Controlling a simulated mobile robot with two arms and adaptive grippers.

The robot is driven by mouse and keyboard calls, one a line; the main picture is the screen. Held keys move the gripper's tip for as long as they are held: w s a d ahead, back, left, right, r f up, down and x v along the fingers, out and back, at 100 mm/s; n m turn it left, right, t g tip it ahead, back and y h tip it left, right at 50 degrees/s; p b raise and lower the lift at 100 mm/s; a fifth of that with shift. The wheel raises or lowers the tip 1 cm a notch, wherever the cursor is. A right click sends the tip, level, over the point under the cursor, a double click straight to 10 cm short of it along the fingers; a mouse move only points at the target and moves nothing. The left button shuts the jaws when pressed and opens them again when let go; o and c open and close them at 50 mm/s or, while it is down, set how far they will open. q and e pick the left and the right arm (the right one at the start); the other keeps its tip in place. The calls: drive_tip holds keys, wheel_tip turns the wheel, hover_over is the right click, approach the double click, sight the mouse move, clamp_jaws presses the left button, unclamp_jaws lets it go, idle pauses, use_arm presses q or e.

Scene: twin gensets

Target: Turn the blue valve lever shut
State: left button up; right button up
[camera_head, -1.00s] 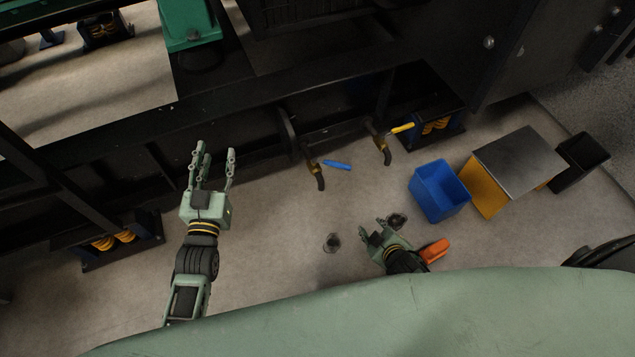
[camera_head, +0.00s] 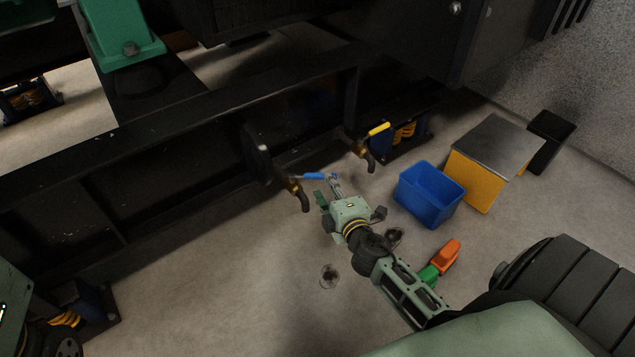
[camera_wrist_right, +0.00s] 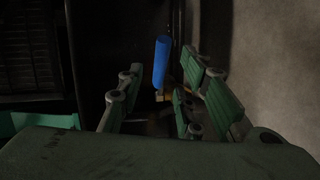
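The blue valve lever (camera_head: 313,176) sticks out sideways from a brass valve with a dark down-turned spout (camera_head: 302,196) on the black frame. My right gripper (camera_head: 328,188) is at the lever's right end, fingers pointing at it. In the right wrist view, the blue lever (camera_wrist_right: 161,62) stands upright between the spread fingers of the open gripper (camera_wrist_right: 164,82). It looks slightly beyond the fingertips; I cannot tell whether any finger touches it. A green part of my left arm or hand (camera_head: 10,310) shows at the lower left edge; its fingers are out of frame.
A second valve with a yellow lever (camera_head: 379,129) is just to the right. A blue bin (camera_head: 430,194), a yellow box with a grey top (camera_head: 478,178) and a black bin (camera_head: 548,138) stand further right. An orange-and-green object (camera_head: 445,257) lies on the floor near my right arm.

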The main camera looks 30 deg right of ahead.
sight(314, 176)
drive_tip(key=b+x, duration=0.1)
drive_tip(key=x, duration=0.5)
drive_tip(key=shift+c, duration=0.5)
drive_tip(key=shift+s, duration=0.1)
clamp_jaws()
